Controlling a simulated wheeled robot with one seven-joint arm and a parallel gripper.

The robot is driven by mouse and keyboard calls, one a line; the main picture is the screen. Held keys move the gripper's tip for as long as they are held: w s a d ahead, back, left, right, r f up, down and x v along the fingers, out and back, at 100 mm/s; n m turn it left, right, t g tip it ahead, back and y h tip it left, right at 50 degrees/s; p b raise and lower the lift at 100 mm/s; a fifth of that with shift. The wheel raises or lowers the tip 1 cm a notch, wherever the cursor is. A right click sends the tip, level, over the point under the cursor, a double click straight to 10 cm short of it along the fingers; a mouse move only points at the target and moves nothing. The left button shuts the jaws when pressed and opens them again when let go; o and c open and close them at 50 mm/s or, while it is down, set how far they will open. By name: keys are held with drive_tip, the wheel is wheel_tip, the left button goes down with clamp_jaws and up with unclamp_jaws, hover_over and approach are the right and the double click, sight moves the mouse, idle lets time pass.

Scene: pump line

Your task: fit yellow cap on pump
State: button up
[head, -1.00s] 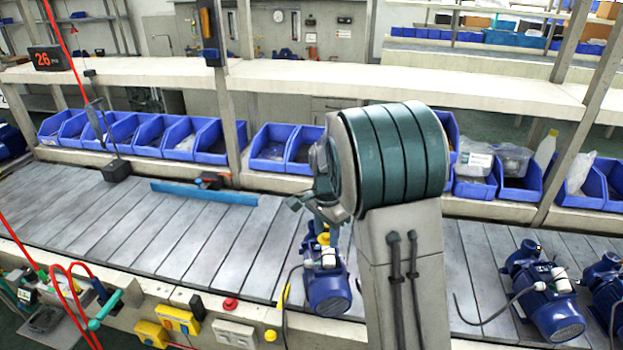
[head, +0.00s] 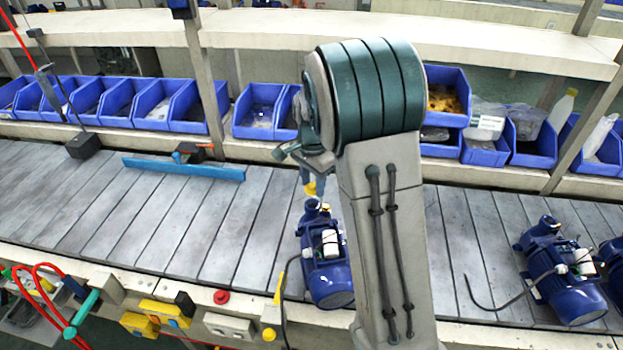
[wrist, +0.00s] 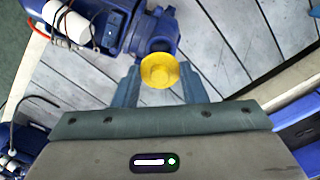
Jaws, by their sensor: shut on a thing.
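The yellow cap (head: 312,188) is between the fingertips of my gripper (head: 309,180), which is shut on it. In the wrist view the round cap (wrist: 159,68) faces the camera between the two blue-grey fingers (wrist: 158,84). The blue pump (head: 326,268) stands on the conveyor below the cap, with its port (head: 315,210) toward the top. In the head view the cap shows just above this port and looks apart from it. In the wrist view the cap partly covers the pump's port (wrist: 156,32); the exact height between them is hard to tell.
More blue pumps (head: 560,270) stand on the conveyor to the right. Blue bins (head: 190,108) line the back shelf. A blue bar (head: 185,168) lies on the belt's far side. The conveyor slats (head: 180,220) left of the pump are clear.

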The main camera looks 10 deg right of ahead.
drive_tip(key=shift+f+b, duration=1.2)
drive_tip(key=shift+f, duration=0.85)
drive_tip(key=shift+f, duration=0.45)
drive_tip(key=o, duration=1)
drive_tip(key=shift+r, duration=0.1)
drive_tip(key=shift+a+r+p, duration=0.1)
drive_tip(key=shift+r+p, duration=1.85)
drive_tip(key=shift+r, duration=1)
wheel_tip(320, 180, up, 14)
drive_tip(key=b, duration=0.1)
drive_tip(key=shift+f+b, duration=0.15)
drive_tip(key=shift+b, duration=0.25)
